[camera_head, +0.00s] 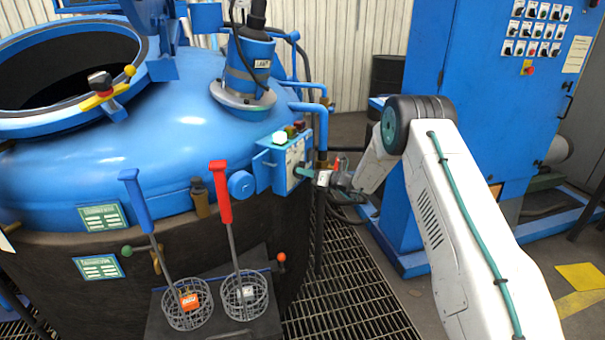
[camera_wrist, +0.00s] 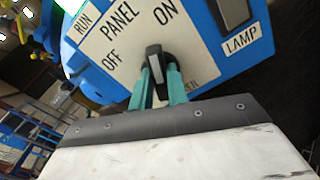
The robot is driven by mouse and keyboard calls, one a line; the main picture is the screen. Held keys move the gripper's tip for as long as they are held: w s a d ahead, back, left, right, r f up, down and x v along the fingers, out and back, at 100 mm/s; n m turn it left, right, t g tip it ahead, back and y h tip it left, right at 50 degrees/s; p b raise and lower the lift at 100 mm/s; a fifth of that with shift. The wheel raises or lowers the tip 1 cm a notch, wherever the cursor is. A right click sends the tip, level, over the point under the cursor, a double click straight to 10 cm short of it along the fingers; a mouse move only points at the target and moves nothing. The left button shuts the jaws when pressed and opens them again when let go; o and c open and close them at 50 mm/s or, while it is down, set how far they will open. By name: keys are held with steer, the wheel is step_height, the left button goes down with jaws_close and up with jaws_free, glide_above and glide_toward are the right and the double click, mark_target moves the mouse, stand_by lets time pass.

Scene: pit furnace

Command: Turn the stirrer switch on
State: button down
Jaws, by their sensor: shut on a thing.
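A blue control box with a pale face plate (camera_head: 295,158) is on the furnace's right side. In the wrist view, its plate (camera_wrist: 92,52) reads RUN, PANEL, OFF and ON, with LAMP at the right. No stirrer label is readable; lettering below the knob is partly hidden. My gripper (camera_head: 301,171) reaches the box from the right. In the wrist view, its teal fingers (camera_wrist: 158,85) are shut on a black switch knob (camera_wrist: 153,62) with a pale stripe. The knob's visible end points up in the picture, roughly toward ON, with OFF to its left.
The blue furnace vessel (camera_head: 180,130) has an open mouth at the left. Two wire baskets with blue (camera_head: 135,200) and red (camera_head: 220,190) handles stand in front. A blue cabinet (camera_head: 440,190) stands behind my arm. Floor grating (camera_head: 350,290) lies between cabinet and furnace.

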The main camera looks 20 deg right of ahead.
steer(key=shift+w+a+r+m, duration=0.1)
steer(key=shift+m, duration=1.8)
steer(key=c, duration=1.4)
jaws_free()
steer(key=shift+o, duration=0.2)
steer(key=v, duration=0.7)
steer(key=shift+s+d, duration=0.2)
steer(key=shift+d, duration=0.1)
